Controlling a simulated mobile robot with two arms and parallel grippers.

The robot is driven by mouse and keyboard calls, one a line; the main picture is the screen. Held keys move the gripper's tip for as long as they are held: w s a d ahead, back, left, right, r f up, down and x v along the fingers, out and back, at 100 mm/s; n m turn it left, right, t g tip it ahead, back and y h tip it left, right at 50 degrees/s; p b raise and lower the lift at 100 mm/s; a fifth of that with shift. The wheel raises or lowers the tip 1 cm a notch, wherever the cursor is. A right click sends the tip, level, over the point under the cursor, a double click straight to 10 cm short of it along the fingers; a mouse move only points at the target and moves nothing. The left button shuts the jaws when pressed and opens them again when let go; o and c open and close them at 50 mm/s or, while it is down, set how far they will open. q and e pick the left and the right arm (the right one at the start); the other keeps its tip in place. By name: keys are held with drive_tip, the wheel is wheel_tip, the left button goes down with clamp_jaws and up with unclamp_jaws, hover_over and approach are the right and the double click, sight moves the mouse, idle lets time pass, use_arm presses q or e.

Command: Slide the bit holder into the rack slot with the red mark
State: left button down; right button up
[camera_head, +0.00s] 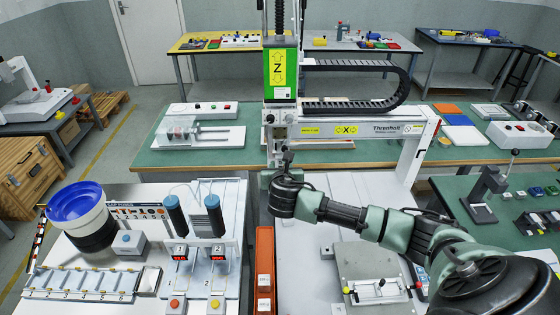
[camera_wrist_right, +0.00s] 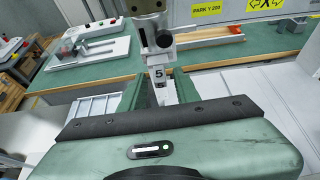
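A bit holder with a white tag marked 5 (camera_wrist_right: 159,73) hangs under the gantry's spindle in the right wrist view. My right gripper (camera_wrist_right: 159,84) is just in front of it, with its two green fingers apart on either side of the holder's lower part. In the head view my right gripper (camera_head: 277,176) is below the green Z unit; its fingertips are too small to read. I cannot make out which slot carries a red mark. My left gripper is out of view.
The gantry's green Z unit (camera_head: 280,74) and white X beam (camera_head: 350,130) stand close above my right gripper. A blue bowl feeder (camera_head: 77,205), two dark cylinders and a numbered tray (camera_head: 78,284) fill the left bench. An orange bin (camera_head: 264,270) lies between the benches.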

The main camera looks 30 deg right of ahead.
clamp_jaws()
drive_tip(key=shift+p, duration=0.5)
idle(0.7)
drive_tip(key=shift+s+a+p, duration=0.5)
drive_tip(key=shift+s+p, duration=0.1)
drive_tip(key=shift+s, duration=0.2)
drive_tip(key=shift+s+a+p, duration=0.45)
drive_tip(key=shift+s+p, duration=0.1)
drive_tip(key=shift+s, duration=0.2)
drive_tip(key=shift+s+a+p, duration=0.5)
drive_tip(key=shift+s+p, duration=0.1)
drive_tip(key=shift+s, duration=0.2)
drive_tip(key=shift+f, duration=0.1)
